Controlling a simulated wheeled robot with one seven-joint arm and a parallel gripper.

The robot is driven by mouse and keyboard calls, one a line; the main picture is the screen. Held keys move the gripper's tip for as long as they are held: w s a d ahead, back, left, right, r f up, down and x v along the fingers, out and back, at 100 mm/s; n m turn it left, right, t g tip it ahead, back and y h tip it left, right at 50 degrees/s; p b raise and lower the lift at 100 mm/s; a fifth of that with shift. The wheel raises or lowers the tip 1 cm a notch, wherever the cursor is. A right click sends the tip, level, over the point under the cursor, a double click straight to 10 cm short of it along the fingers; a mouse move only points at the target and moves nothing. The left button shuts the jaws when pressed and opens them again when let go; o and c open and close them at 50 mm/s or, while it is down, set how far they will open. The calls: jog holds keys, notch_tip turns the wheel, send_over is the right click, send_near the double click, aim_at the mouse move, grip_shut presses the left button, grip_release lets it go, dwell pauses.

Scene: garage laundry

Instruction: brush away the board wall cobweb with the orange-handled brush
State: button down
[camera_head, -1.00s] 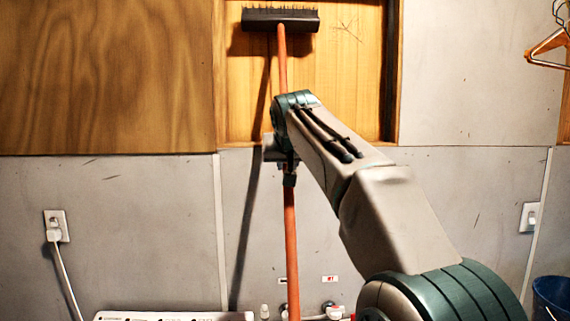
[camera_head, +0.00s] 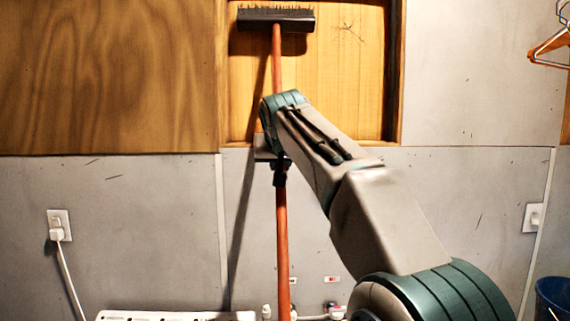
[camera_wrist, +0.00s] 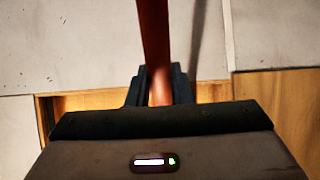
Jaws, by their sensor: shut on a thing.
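The brush has a long orange handle (camera_head: 282,245) and a wide dark head (camera_head: 275,18) with bristles pointing up. It stands upright in front of the framed board wall (camera_head: 320,90). The cobweb (camera_head: 349,30) shows as thin dark lines on the boards, to the right of the brush head and apart from it. My gripper (camera_head: 280,172) is shut around the handle below the board panel, partly hidden by my arm. In the wrist view the handle (camera_wrist: 154,40) runs between the two dark fingers (camera_wrist: 160,88).
A wall outlet with a plug (camera_head: 58,228) is at left and another (camera_head: 533,217) at right. Orange hangers (camera_head: 552,45) hang at upper right. A blue bucket (camera_head: 553,295) stands at lower right. A white appliance panel (camera_head: 175,315) and taps lie along the bottom.

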jog(key=shift+d, duration=0.85)
dwell(0.4)
jog(key=f+b, duration=0.1)
jog(key=s+f+b, duration=0.1)
jog(key=f+b, duration=0.2)
jog(key=b, duration=0.1)
jog(key=shift+s+f, duration=0.25)
jog(key=shift+f, duration=0.15)
dwell(0.5)
jog(key=shift+w, duration=0.15)
